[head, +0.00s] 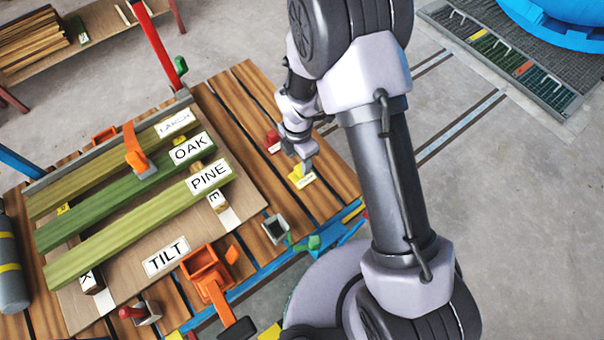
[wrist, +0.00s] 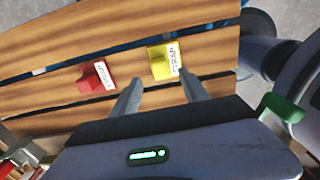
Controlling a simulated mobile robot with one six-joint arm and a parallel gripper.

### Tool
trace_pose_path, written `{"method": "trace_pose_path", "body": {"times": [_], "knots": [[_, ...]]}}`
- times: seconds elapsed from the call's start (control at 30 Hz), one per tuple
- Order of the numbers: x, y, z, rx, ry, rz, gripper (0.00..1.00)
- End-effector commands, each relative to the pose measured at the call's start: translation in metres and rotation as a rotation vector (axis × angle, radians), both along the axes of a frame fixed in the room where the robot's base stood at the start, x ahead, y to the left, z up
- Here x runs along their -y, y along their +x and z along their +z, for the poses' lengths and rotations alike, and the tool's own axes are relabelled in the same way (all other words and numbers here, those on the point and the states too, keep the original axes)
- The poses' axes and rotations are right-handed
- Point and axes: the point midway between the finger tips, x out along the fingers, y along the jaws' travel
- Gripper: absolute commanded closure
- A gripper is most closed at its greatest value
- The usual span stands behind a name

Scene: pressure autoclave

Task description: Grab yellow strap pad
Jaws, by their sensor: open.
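The yellow strap pad (head: 302,177) lies on the wooden slatted table, near its right edge in the head view. It has a white label with dark lettering, and it also shows in the wrist view (wrist: 160,62). My gripper (head: 308,160) is just above and beside the pad. In the wrist view, my gripper (wrist: 158,88) has its two fingers apart with nothing between them. The pad lies just beyond the fingertips, closer to the right finger. I cannot tell whether a finger touches it.
A red labelled block (wrist: 91,80) lies left of the pad in the wrist view. In the head view, beams marked LARCH, OAK and PINE (head: 130,228) lie on a board to the left. An orange holder (head: 205,270) stands at the table's front. Bare slats (head: 255,110) lie behind the pad.

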Motion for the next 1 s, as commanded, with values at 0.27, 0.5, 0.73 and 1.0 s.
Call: {"method": "trace_pose_path", "body": {"times": [0.27,0.5,0.73,1.0], "knots": [[0.005,-0.001,-0.045,-0.002,-0.001,-0.001,0.47],[0.004,0.0,-0.053,0.001,0.001,-0.001,0.47],[0.004,0.0,-0.053,0.0,0.0,-0.001,0.87],[0.004,0.0,-0.053,0.0,0.0,-0.001,1.0]]}}
